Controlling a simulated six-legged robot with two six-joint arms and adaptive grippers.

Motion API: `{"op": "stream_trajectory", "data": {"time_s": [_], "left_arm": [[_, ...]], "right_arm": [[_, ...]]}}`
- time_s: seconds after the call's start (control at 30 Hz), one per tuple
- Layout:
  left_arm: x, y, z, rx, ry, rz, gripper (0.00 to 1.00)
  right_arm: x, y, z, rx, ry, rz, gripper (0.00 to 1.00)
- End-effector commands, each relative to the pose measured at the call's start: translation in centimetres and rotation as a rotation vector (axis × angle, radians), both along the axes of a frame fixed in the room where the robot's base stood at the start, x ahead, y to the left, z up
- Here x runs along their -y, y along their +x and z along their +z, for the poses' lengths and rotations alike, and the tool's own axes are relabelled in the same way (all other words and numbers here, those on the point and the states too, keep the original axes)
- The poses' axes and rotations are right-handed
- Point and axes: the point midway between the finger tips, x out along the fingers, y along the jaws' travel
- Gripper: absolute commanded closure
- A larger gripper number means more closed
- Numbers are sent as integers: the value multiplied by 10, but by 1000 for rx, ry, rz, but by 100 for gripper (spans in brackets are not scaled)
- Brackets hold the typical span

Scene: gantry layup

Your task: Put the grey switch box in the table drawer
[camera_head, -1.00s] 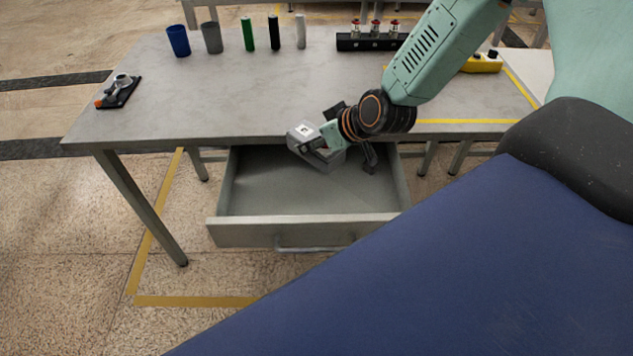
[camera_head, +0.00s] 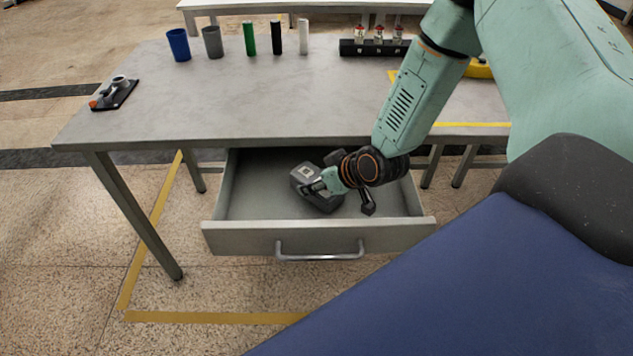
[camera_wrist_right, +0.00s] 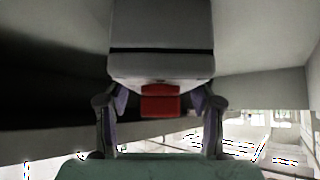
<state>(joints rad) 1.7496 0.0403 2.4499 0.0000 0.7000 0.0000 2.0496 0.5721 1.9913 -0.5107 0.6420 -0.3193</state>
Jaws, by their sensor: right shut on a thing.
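The grey switch box (camera_head: 304,180) is a small dark-grey block inside the open table drawer (camera_head: 250,205). My right gripper (camera_head: 318,188) is shut on it, reaching in from the right. In the right wrist view the box (camera_wrist_right: 160,65) fills the top centre, with a red part (camera_wrist_right: 160,100) at its near end between the two fingers of the gripper (camera_wrist_right: 160,112). I cannot tell whether the box touches the drawer floor. My left gripper is not in view.
The drawer's front wall with its handle (camera_head: 320,252) faces me. The tabletop (camera_head: 240,100) lies just behind and above. Blue (camera_head: 178,45) and grey (camera_head: 212,42) cups, several cylinders and a black rack (camera_head: 370,48) stand at the back. The drawer's left side is clear.

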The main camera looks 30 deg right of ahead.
Motion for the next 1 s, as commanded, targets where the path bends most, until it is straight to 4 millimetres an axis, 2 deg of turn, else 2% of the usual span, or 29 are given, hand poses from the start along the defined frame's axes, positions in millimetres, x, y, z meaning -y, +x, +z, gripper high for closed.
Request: {"op": "stream_trajectory", "data": {"time_s": [0.23,0.27,0.5,1.0], "left_arm": [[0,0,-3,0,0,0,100],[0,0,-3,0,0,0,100],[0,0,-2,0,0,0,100],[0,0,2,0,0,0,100]], "right_arm": [[0,0,-4,0,0,0,86],[0,0,-4,-1,0,0,43],[0,0,-3,-1,0,0,23],[0,0,3,-1,0,0,21]]}}
